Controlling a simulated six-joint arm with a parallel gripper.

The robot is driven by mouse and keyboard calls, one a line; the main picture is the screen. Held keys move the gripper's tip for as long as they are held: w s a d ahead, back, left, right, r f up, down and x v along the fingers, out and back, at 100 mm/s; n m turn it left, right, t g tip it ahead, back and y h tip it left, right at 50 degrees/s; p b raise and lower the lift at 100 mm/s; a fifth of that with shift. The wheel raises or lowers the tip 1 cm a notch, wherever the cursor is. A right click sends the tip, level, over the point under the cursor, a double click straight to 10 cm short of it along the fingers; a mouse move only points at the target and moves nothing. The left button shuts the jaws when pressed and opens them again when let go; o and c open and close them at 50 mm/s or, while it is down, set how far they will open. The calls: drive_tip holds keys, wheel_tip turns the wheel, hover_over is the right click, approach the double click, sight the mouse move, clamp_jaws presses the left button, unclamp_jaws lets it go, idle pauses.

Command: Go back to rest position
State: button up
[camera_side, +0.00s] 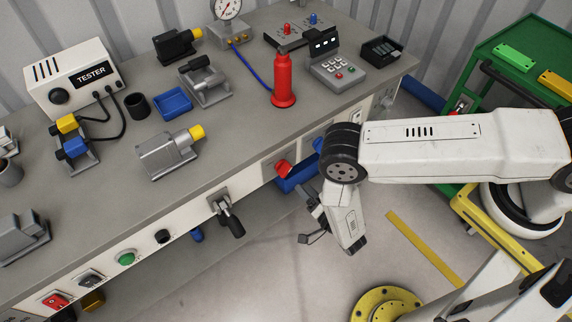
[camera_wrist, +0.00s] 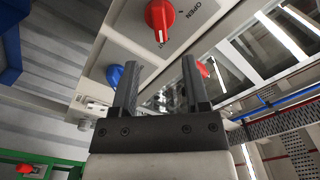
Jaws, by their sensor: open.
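My gripper (camera_side: 312,212) hangs in front of the workbench's front panel in the side view, near the right part of the bench. In the wrist view my gripper (camera_wrist: 155,85) shows two dark fingers spread apart with nothing between them. A red knob (camera_wrist: 160,18) on a white panel marked OPEN is beyond the fingers. A blue knob (camera_wrist: 114,75) is beside the left finger and a second red knob (camera_wrist: 203,69) is behind the right finger. The gripper appears apart from all of them.
The grey workbench (camera_side: 130,205) carries a tester box (camera_side: 72,80), a grey motor with a yellow end (camera_side: 168,153), a red cylinder (camera_side: 283,82) and a keypad box (camera_side: 338,72). A black-handled lever (camera_side: 232,222) sticks out of the front panel. A green cart (camera_side: 480,60) stands at right.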

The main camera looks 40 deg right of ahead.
wheel_tip(320, 180, up, 10)
drive_tip(key=n+g+y, duration=0.1)
drive_tip(key=n+g, duration=0.5)
drive_tip(key=g, duration=0.3)
hover_over(285, 177)
drive_tip(key=s, duration=0.1)
drive_tip(key=s+d+r+g, duration=0.25)
drive_tip(key=d+r, duration=0.25)
drive_tip(key=r, duration=0.4)
drive_tip(key=s+d+r+n+g+h, duration=0.1)
drive_tip(key=s+d+r+n+g, duration=0.2)
drive_tip(key=s+d+r, duration=0.8)
drive_tip(key=shift+s+r+g, duration=0.4)
drive_tip(key=shift+r+g, duration=0.05)
drive_tip(key=shift+r, duration=0.25)
